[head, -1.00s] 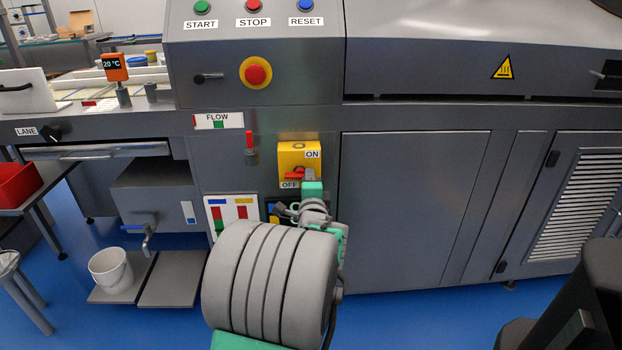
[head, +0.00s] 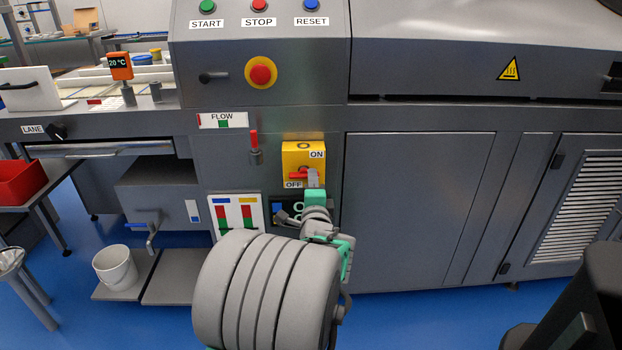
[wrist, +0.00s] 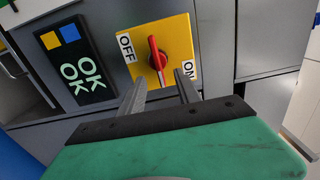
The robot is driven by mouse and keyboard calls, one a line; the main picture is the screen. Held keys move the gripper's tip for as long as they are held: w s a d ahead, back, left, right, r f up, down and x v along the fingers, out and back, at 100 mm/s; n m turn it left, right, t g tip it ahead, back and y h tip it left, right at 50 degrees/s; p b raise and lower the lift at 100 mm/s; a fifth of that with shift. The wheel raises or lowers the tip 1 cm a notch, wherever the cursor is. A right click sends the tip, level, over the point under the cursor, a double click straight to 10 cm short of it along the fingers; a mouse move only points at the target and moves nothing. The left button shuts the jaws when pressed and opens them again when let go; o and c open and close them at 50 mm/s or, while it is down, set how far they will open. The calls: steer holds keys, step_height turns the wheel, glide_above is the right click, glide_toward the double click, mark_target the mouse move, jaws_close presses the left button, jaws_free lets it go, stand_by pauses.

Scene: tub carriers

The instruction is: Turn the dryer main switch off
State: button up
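The dryer main switch is a yellow plate (head: 291,152) with a red handle (head: 298,175) on the grey machine front, with ON at upper right and OFF at lower left. The wrist view shows the yellow plate (wrist: 181,36) with the OFF label at its left and ON at lower right. In the head view my wrist partly covers the area below the switch.
A black OK panel (wrist: 76,65) sits beside the switch. A red lever (head: 254,141) under the FLOW label and a red-and-yellow emergency button (head: 261,72) are to the left. A white bucket (head: 115,268) stands lower left. The large door (head: 420,210) at right is plain.

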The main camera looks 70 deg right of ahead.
steer(key=v, duration=0.5)
steer(key=shift+w, duration=0.15)
steer(key=w+a+r+n+t+y+p, duration=0.2)
steer(key=w+a+r+n+y+p, duration=0.15)
steer(key=w+a+n+p, duration=0.35)
steer(key=w+a+r+n+t+y+p, duration=0.15)
steer(key=w+a+y, duration=0.25)
steer(key=w, duration=0.5)
steer(key=w+a+r+n+g+y+p, duration=0.1)
steer(key=w+a+r+n+y+p, duration=0.1)
steer(key=w+a+n+p, duration=0.3)
steer(key=a+r+n+y+p, duration=0.2)
steer(key=a+n, duration=0.1)
steer(key=a, duration=0.5)
steer(key=a+r+n+g+y+p, duration=0.2)
steer(key=a+n+p, duration=0.1)
steer(key=a, duration=0.4)
steer(key=a+r+n+g+y+p, duration=0.1)
steer(key=a+r+n+p, duration=0.25)
steer(key=a, duration=0.35)
steer(key=s+a+r+n+g+y+p, duration=0.1)
steer(key=s+a+r+n+g+p, duration=0.3)
steer(key=a, duration=0.7)
steer(key=s+n+p, duration=0.2)
steer(key=s+n, duration=0.2)
steer(key=s, duration=0.1)
steer(key=shift+s+a+r, duration=0.25)
